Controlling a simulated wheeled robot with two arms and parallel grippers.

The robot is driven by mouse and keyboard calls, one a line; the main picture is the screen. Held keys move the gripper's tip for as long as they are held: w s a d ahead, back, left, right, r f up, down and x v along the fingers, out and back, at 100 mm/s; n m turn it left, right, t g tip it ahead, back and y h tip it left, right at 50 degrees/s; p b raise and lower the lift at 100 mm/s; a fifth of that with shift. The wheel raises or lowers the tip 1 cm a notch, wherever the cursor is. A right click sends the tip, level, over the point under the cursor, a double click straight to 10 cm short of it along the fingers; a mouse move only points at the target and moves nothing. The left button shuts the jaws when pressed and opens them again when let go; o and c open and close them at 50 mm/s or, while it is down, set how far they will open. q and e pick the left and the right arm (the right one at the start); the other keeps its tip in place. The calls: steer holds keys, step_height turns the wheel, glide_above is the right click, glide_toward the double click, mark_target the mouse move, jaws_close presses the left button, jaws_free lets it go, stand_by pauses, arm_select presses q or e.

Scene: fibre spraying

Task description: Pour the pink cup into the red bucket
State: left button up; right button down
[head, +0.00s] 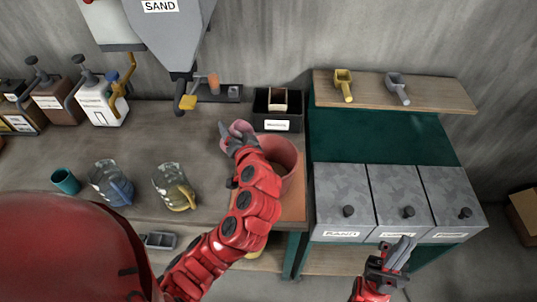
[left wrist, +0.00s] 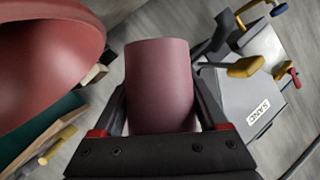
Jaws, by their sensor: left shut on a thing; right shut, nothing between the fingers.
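The pink cup (head: 236,130) is held by my left gripper (head: 238,140) at the left edge of the red bucket (head: 284,181). In the left wrist view, the cup (left wrist: 160,85) fills the space between the two fingers, and the bucket (left wrist: 50,35) shows at the upper left, close to it. The scene there looks rolled against the cup, so the cup seems tilted; its contents are hidden. My left forearm covers part of the bucket. My right gripper (head: 402,250) is shut and empty, in front of the grey lidded bins.
A sand hopper (head: 176,35) hangs behind the bench. Two clear jugs (head: 110,183) (head: 174,186) and a teal cup (head: 65,181) stand left. A black box (head: 276,124) is behind the bucket. Grey bins (head: 343,190) stand right, below a shelf (head: 430,93) with two scoops.

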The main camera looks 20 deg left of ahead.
mark_target(248, 127)
arm_select(q)
steer(key=shift+w+d, duration=0.1)
steer(key=shift+d+f+m+y+p, duration=0.25)
steer(key=shift+m+y, duration=0.35)
steer(key=shift+m, duration=0.3)
stand_by(0.5)
steer(key=shift+f+m+t+y+p, duration=0.5)
steer(key=shift+f+m+t+y, duration=0.1)
steer(key=shift+m, duration=0.6)
stand_by(0.8)
steer(key=shift+d+r+m+t+y+p, duration=0.1)
steer(key=shift+r+m+t+y+p, duration=0.25)
steer(key=shift+m+p, duration=0.45)
stand_by(0.4)
steer(key=shift+w+d+r+b, duration=0.1)
steer(key=shift+w+d+b, duration=0.1)
steer(key=shift+b, duration=0.1)
steer(key=shift+w+d+r+m+t+b, duration=0.1)
steer(key=shift+d+r+m+t+b, duration=0.1)
steer(key=shift+d+m+b, duration=0.2)
steer(key=shift+w+d+r+m+t+b, duration=0.1)
steer(key=shift+d+m+t+b, duration=0.05)
steer(key=shift+d+m+b, duration=0.2)
steer(key=shift+d+r+m+t+y+b, duration=0.2)
steer(key=shift+r+m+t+b, duration=0.25)
steer(key=shift+m, duration=0.4)
steer(key=shift+d+r+m+t+y+b, duration=0.15)
steer(key=shift+r+m+t+b, duration=0.1)
steer(key=shift+m+b, duration=0.45)
stand_by(0.7)
